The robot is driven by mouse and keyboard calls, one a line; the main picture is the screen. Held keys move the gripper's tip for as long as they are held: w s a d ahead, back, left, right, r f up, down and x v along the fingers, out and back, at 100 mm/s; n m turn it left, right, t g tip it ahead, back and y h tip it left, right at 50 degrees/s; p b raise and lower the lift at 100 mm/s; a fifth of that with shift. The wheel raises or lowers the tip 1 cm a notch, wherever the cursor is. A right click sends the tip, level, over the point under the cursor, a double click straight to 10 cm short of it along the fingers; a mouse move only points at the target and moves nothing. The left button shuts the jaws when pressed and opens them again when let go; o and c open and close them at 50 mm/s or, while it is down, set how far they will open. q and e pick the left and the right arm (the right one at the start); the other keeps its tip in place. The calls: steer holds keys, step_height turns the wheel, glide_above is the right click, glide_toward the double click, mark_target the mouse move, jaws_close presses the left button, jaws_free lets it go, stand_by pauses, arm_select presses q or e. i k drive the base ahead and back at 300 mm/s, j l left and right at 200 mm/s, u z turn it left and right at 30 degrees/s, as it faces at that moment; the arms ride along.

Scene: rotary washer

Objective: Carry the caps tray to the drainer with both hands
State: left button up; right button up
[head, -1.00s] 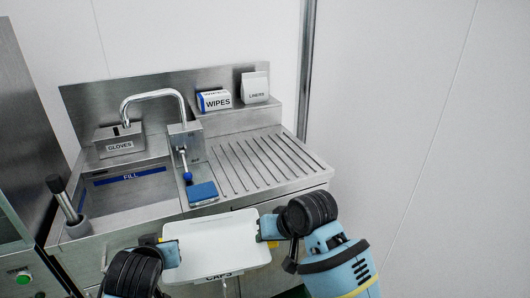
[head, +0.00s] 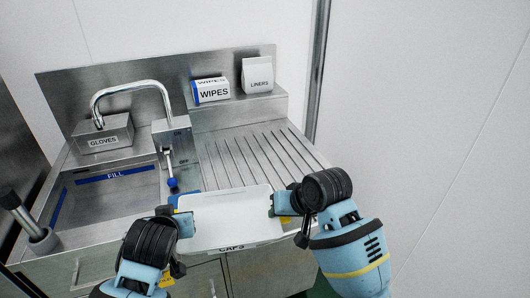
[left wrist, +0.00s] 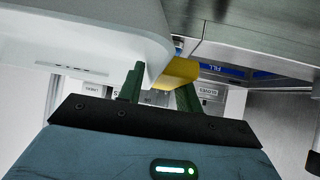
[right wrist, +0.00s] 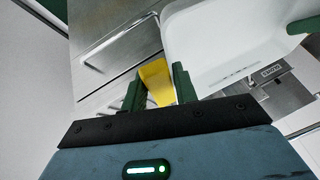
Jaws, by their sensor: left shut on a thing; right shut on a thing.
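The white caps tray (head: 230,216), with "CAPS" on its front edge, is held roughly level between my two grippers, in front of the sink counter. It looks empty. My left gripper (head: 184,226) is shut on the tray's left end, and a yellow grip piece (left wrist: 180,72) shows between its fingers in the left wrist view. My right gripper (head: 276,203) is shut on the right end, with a yellow piece (right wrist: 157,80) between its fingers in the right wrist view. The drainer (head: 250,152) is the ribbed steel surface right of the sink, just behind the tray.
The sink basin (head: 105,195), faucet (head: 130,86) and a blue-tipped lever (head: 170,175) are left. Wipes (head: 211,90) and liners (head: 257,75) stand on the back shelf. The drainer's ribs are clear.

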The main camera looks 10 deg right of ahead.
mark_target(267, 171)
steer(key=i+l, duration=0.6)
steer(key=i, duration=0.2)
